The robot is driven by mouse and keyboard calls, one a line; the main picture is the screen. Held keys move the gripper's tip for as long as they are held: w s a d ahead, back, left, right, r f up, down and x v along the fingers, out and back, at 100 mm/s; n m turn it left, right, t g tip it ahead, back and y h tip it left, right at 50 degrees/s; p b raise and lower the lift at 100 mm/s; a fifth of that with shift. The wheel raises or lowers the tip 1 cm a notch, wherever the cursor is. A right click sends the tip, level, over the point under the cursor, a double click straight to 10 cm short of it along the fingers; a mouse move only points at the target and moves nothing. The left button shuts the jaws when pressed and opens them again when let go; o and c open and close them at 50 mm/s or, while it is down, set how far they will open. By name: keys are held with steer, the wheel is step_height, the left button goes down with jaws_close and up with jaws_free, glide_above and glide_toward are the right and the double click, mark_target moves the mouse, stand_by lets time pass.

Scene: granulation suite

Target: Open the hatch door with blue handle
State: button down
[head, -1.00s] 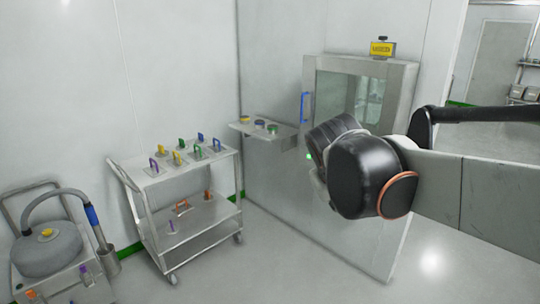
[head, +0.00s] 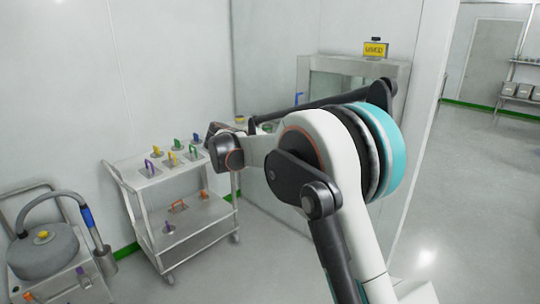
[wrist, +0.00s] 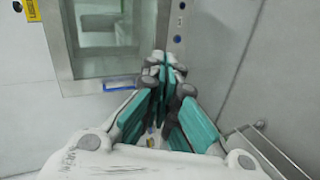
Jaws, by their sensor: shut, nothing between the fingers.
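The hatch is a steel-framed door with a glass window (head: 330,88), set in the back wall. Its blue handle (head: 299,98) is a bar on the left side of the frame, partly hidden behind my arm. In the wrist view the window (wrist: 95,25) fills the upper left, and the blue handle (wrist: 120,84) lies just below it, left of my fingertips. My gripper (wrist: 165,65) is shut and empty, apart from the handle. The door looks closed. In the head view my arm covers the lower part of the hatch.
A steel trolley (head: 170,215) with several coloured-handled items stands at the left. A grey vessel (head: 42,250) with a hose is at the far left. A small wall shelf is partly hidden behind my arm. Floor at the right is clear.

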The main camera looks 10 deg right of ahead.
steer(key=w+a+f+n+t+h, duration=0.15)
steer(key=w+a+f+h, duration=0.25)
steer(key=w+a+f, duration=0.45)
steer(key=w+d+b, duration=0.1)
steer(key=d+b, duration=0.2)
steer(key=d, duration=0.5)
steer(key=shift+d+r, duration=0.15)
steer(key=shift+d, duration=0.05)
steer(key=shift+m+t, duration=0.25)
stand_by(1.6)
